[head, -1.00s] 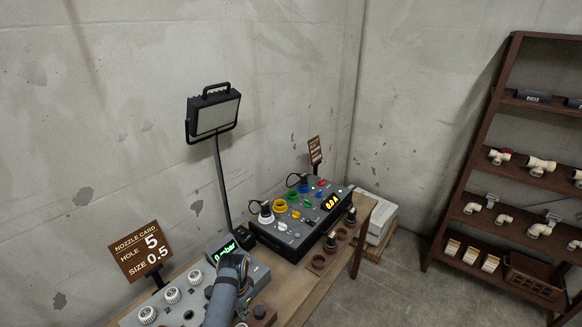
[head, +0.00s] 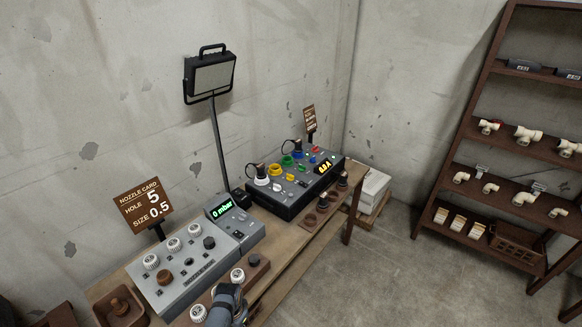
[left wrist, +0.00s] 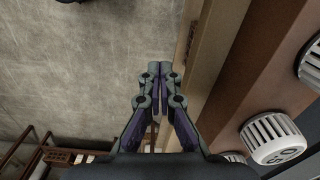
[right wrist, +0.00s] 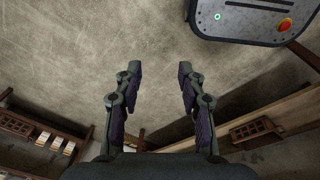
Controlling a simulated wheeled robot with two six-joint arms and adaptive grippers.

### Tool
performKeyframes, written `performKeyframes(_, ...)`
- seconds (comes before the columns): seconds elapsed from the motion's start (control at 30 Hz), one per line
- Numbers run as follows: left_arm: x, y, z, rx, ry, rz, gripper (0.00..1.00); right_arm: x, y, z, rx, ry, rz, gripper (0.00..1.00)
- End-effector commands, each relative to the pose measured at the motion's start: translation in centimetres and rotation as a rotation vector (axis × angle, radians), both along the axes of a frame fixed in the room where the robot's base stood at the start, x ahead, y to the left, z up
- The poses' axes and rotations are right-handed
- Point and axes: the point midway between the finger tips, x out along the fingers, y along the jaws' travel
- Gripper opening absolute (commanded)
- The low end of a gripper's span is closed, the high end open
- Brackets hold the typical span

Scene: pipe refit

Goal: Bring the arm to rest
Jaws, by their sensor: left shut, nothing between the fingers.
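My left gripper (left wrist: 160,72) is shut and empty in the left wrist view. It is above the floor, beside the wooden bench edge (left wrist: 225,60), with a white ribbed knob (left wrist: 272,138) on a brown strip to its right. In the head view a grey-blue part of my arm (head: 228,300) shows at the bottom, in front of the bench; the fingers cannot be made out there. My right gripper (right wrist: 160,69) is open and empty in the right wrist view, with only floor between its fingers.
On the bench stand a grey nozzle panel (head: 185,285), a display unit reading 0 mbar (head: 236,222) and a dark box with coloured rings (head: 292,192). A nozzle card sign (head: 146,205) stands behind. A shelf with pipe fittings (head: 500,185) is at right. The floor between (head: 400,265) is clear.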

Motion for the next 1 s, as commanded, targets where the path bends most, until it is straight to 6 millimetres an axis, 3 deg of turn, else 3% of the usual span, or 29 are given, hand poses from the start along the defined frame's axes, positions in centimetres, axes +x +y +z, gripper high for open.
performKeyframes(0.03, -1.6, 0.5, -2.9, 0.003, 0.005, 0.020, 0.00, 0.5, 0.0, -1.0, -0.001, -0.007, 0.000, 0.40)
performKeyframes(0.17, -6.3, 1.9, -10.0, 0.007, -0.002, 0.098, 0.00, 0.2, -0.4, -3.0, -0.004, -0.002, 0.001, 0.40)
performKeyframes(0.3, -14.7, 4.5, -19.1, 0.013, -0.017, 0.219, 0.00, -1.8, -0.8, -5.8, -0.009, 0.026, 0.002, 0.40)
performKeyframes(0.4, -21.4, 6.5, -24.1, 0.020, -0.036, 0.310, 0.00, -2.5, -0.9, -7.5, -0.010, 0.037, 0.002, 0.40)
performKeyframes(0.5, -27.4, 8.4, -27.4, 0.027, -0.055, 0.386, 0.00, -2.3, -0.9, -8.9, -0.010, 0.034, 0.002, 0.40)
performKeyframes(0.6, -31.8, 9.9, -29.1, 0.033, -0.073, 0.444, 0.00, -1.8, -0.8, -9.7, -0.010, 0.027, 0.002, 0.40)
performKeyframes(0.7, -34.2, 10.7, -29.7, 0.035, -0.085, 0.475, 0.00, -1.6, -0.8, -10.0, -0.010, 0.023, 0.002, 0.40)
performKeyframes(1.0, -34.9, 10.9, -29.7, 0.035, -0.094, 0.487, 0.00, -1.4, -0.5, -9.9, -0.006, 0.019, 0.001, 0.40)
